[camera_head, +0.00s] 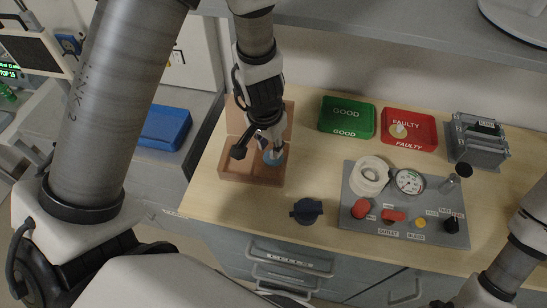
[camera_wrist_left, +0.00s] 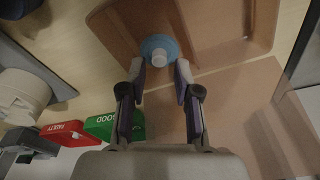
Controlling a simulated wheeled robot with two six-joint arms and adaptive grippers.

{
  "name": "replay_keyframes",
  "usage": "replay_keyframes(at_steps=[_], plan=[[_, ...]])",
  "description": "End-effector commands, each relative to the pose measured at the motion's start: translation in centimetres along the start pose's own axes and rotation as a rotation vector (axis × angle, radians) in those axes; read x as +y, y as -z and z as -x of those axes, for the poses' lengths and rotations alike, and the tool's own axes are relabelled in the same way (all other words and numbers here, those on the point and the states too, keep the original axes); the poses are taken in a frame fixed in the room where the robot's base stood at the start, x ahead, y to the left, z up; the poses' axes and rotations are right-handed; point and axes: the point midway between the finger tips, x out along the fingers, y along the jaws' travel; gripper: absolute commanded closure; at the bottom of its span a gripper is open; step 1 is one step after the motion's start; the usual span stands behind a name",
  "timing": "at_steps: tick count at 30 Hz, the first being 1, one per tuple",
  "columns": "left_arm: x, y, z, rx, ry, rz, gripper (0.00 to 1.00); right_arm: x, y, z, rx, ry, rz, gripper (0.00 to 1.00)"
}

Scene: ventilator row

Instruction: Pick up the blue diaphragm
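The blue diaphragm (camera_head: 273,157) is a light-blue disc with a pale round knob, lying in the brown tray (camera_head: 235,175). In the left wrist view the diaphragm (camera_wrist_left: 160,47) sits just beyond and between the fingertips of my left gripper (camera_wrist_left: 159,72). The left gripper (camera_head: 260,151) points down over the tray, partly covering the disc in the head view. Its fingers are apart, with a gap on both sides of the knob and nothing held. My right arm shows at the lower right of the head view, but its gripper is not visible.
Behind are a green GOOD bin (camera_head: 347,117) and a red FAULTY bin (camera_head: 421,121) holding a pale piece. A grey panel (camera_head: 350,205) with knobs, gauge and white ring stands right. A dark blue knobbed part (camera_head: 307,211) lies in front. A blue bin (camera_head: 165,128) is left.

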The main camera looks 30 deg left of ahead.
Motion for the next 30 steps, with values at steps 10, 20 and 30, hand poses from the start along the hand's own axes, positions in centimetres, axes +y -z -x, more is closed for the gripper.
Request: replay_keyframes(at_steps=[10,20,30], plan=[[0.1,0.0,-3.3,-0.001,0.001,-0.002,0.68,0.0,0.1,-2.1,0.001,0.000,0.000,0.57],[0.1,0.0,-3.3,-0.001,0.001,-0.001,0.99,0.0,0.1,-2.1,0.001,0.000,0.000,0.57],[-0.1,0.3,-2.4,-0.001,0.000,0.000,0.99,0.0,0.1,-1.0,0.001,0.000,0.000,0.57]])
